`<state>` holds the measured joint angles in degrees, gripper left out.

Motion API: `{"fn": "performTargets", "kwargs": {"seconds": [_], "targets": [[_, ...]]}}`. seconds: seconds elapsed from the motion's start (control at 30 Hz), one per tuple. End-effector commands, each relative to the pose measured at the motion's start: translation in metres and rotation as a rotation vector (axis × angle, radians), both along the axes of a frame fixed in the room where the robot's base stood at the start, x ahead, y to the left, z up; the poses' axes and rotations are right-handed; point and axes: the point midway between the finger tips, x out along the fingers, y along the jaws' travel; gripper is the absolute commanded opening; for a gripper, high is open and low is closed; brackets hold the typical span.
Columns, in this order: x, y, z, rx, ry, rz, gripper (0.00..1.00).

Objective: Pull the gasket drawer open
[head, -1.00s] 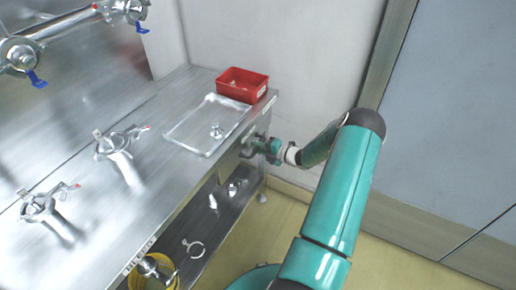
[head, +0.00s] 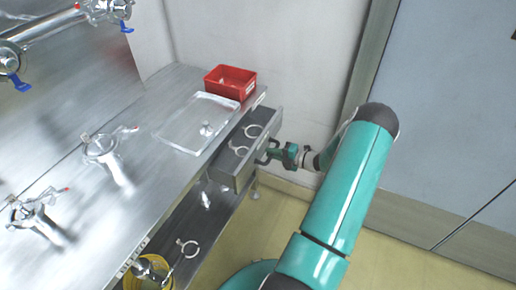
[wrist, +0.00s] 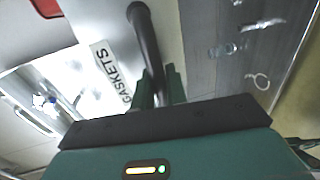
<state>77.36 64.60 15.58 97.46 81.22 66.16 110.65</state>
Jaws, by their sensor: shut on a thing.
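The gasket drawer (head: 244,170) stands pulled out from under the steel bench top in the head view, with clamp-like metal rings visible inside. My gripper (head: 272,154) is at the drawer's front, on its dark handle. In the wrist view the dark bar handle (wrist: 145,42) runs down between the fingers of my gripper (wrist: 159,90), which is shut on it. A white label (wrist: 110,72) reading GASKETS is beside the handle. The fingertips' contact is partly hidden.
A red bin (head: 230,81) and a clear tray (head: 197,124) stand on the bench top (head: 150,185). Yellow floor is open to the right, with a wall behind.

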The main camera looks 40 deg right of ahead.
Motion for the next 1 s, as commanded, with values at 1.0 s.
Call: {"fn": "performTargets", "kwargs": {"seconds": [1.0], "targets": [[-0.226, -0.079, 0.0, 0.002, -0.001, 0.004, 0.0]]}}
